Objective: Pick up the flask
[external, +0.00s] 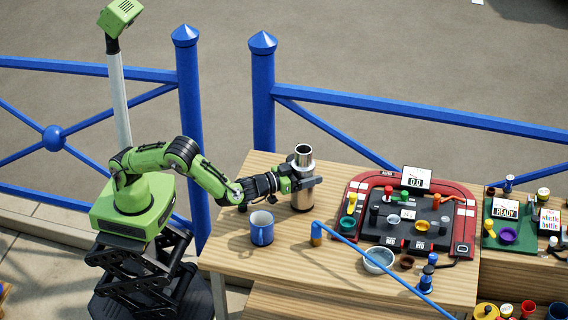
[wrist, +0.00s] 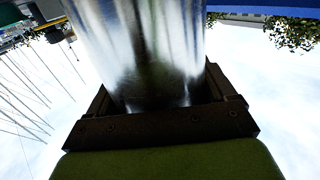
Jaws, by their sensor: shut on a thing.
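The flask (external: 303,158) is a shiny silver cylinder with a narrower neck. It stands upright at the back left of the wooden table in the external view. My gripper (external: 305,184) reaches it from the left and is shut around its body. In the wrist view the flask (wrist: 145,50) fills the space between the dark jaws of my gripper (wrist: 160,105). I cannot tell whether the flask's base touches the table; the external view shows it at or very near the surface.
A blue mug (external: 261,230) stands in front of the flask. A blue stick (external: 375,262) lies to the right, near a red-and-black board (external: 352,205) with small coloured items and a glass bowl (external: 379,262). A green station (external: 505,232) is at far right. Blue railing (external: 263,95) runs behind.

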